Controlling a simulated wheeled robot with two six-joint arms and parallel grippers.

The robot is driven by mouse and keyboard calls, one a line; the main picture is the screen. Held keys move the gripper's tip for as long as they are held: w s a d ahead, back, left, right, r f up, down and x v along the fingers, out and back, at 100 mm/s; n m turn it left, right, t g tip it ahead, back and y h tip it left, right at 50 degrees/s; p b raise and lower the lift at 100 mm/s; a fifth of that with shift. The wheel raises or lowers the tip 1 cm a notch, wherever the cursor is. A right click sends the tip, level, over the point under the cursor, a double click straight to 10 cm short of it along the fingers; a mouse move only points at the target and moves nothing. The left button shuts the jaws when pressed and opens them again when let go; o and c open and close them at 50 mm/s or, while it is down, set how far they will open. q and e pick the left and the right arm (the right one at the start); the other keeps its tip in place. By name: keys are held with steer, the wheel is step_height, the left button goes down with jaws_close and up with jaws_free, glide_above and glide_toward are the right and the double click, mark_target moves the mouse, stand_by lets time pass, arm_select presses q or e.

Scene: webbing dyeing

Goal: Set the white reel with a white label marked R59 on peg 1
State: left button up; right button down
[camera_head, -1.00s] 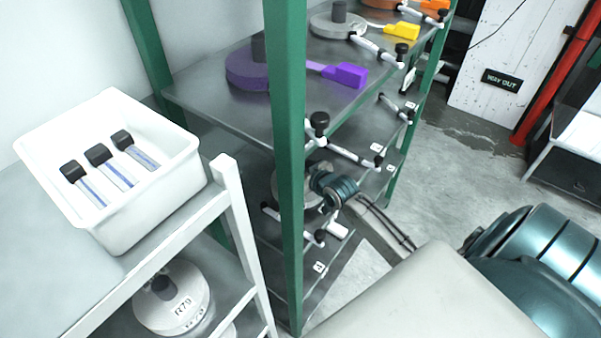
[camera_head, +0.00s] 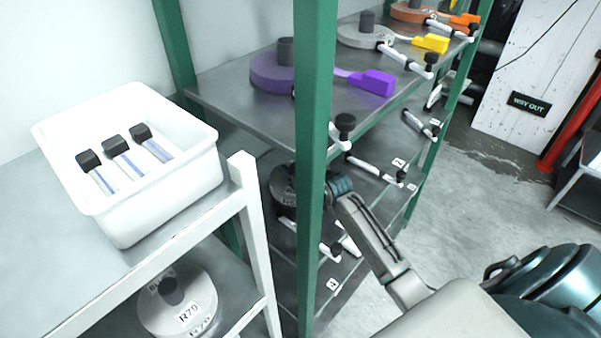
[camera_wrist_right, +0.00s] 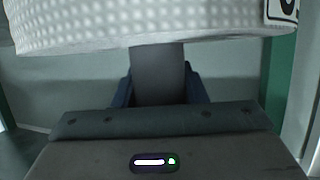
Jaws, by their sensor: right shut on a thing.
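In the right wrist view a white, finely textured reel (camera_wrist_right: 140,28) fills the top, with part of a white label (camera_wrist_right: 282,10) at its right edge; its number cannot be read. My right gripper (camera_wrist_right: 157,75) is shut on this reel, which sits just beyond the jaws. In the head view my right arm reaches into the lower level of the green rack, its teal wrist (camera_head: 340,187) partly behind the front post. A dark round shape (camera_head: 283,192) shows left of that post; I cannot tell whether it is gripper or shaded reel. Peg 1 cannot be made out surely. My left gripper is out of view.
The green post (camera_head: 314,120) stands close to my right arm. White peg arms with black knobs (camera_head: 375,170) stick out of the rack. Above are purple (camera_head: 272,75), grey and orange reels. At left are a white tub (camera_head: 130,225) and a reel labelled R79 (camera_head: 160,320).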

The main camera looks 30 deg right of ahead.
steer(key=shift+w+a+b, duration=0.25)
steer(key=shift+w+b, duration=0.1)
steer(key=shift+w, duration=0.35)
steer(key=shift+w+a+b, duration=0.25)
steer(key=shift+w+b, duration=0.1)
steer(key=shift+w, duration=0.3)
steer(key=shift+f+b, duration=0.75)
steer(key=shift+f, duration=0.55)
steer(key=c, duration=0.8)
jaws_free()
steer(key=shift+s, duration=0.1)
steer(key=shift+f, duration=0.1)
